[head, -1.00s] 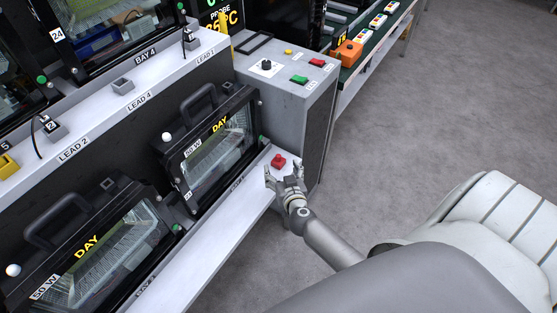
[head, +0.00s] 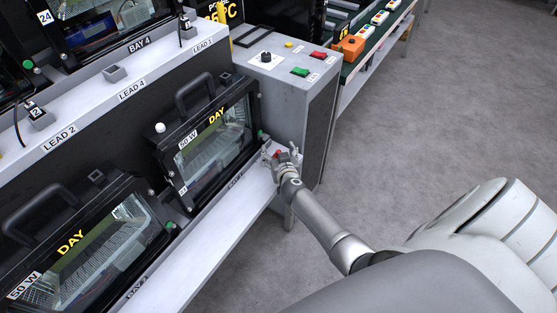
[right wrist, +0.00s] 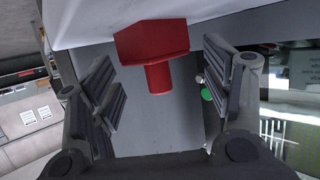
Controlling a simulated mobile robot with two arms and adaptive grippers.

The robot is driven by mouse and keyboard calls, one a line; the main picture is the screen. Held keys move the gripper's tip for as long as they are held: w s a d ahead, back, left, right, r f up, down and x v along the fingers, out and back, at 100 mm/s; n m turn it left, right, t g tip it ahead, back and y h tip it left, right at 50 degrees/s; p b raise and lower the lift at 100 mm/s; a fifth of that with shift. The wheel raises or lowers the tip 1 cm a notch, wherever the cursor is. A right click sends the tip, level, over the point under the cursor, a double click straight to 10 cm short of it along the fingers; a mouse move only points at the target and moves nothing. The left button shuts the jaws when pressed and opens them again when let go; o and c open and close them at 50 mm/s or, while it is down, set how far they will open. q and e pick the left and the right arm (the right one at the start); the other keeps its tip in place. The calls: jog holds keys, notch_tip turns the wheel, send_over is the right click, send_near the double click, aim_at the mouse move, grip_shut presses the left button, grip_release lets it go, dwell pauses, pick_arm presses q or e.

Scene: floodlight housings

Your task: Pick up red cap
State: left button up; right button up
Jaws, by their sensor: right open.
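The red cap (right wrist: 152,45) shows in the right wrist view as a wide angular block with a narrower round stub, against the edge of the white shelf. My right gripper (right wrist: 160,85) is open, with one ridged finger on each side of the cap and visible gaps between. In the head view the right gripper (head: 281,154) is at the far right end of the white shelf, and the red cap (head: 278,154) is mostly hidden between its fingers. My left gripper is not in view.
A floodlight housing (head: 213,143) marked DAY stands just left of the gripper, with a second housing (head: 85,245) nearer. A grey control box (head: 290,95) with red and green switches rises behind. Open floor (head: 430,130) lies to the right.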

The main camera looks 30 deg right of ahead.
jog(key=c, duration=1)
jog(key=shift+r, duration=0.25)
